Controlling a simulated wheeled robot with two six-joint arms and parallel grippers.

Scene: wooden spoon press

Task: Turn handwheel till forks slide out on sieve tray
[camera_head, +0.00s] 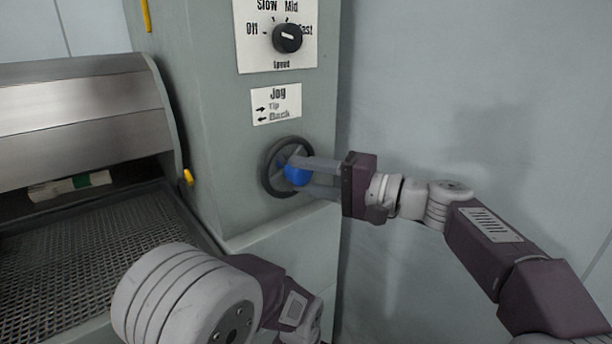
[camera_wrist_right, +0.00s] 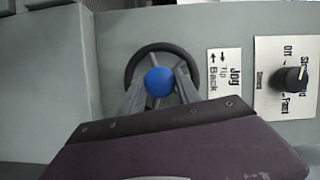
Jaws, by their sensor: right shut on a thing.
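The dark handwheel (camera_head: 270,178) sits on the grey machine front under the Jog label, and it also shows in the right wrist view (camera_wrist_right: 133,68). Its blue knob (camera_head: 297,174) sits between the fingers of my right gripper (camera_head: 305,178), which is shut on it. In the right wrist view the blue knob (camera_wrist_right: 159,82) lies between both fingertips. The mesh sieve tray (camera_head: 75,260) is at the left, below the metal hood. My left gripper is not visible.
A speed dial (camera_head: 287,38) with a black knob and the Jog label (camera_head: 276,104) are above the wheel. A small yellow part (camera_head: 188,177) sticks out beside the hood (camera_head: 85,110). My left arm crosses the lower middle. The wall right of the machine is bare.

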